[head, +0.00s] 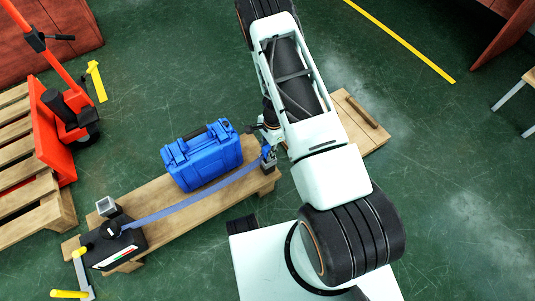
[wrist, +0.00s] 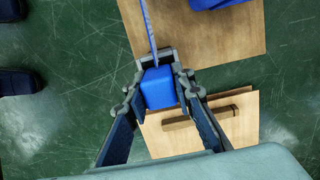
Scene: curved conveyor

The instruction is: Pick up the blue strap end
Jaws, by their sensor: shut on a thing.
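The blue strap end (wrist: 160,88) is a blue block between the two fingers of my gripper (wrist: 158,75) in the wrist view. My gripper is shut on it. In the head view my gripper (head: 268,150) is at the right end of the wooden bench, and the arm partly hides it. The blue strap (head: 195,204) runs taut from the black box (head: 117,247) at the bench's left end, along the near side of the blue case, to my gripper. The strap also shows in the wrist view (wrist: 148,25), leading up from the block.
A blue case (head: 203,158) stands on the wooden bench (head: 152,201). A grey square post (head: 106,205) is by the black box. A wooden board with a bar (head: 358,122) lies right of the arm. A red pallet jack (head: 62,110) and pallet (head: 22,165) are at left. Green floor is free at right.

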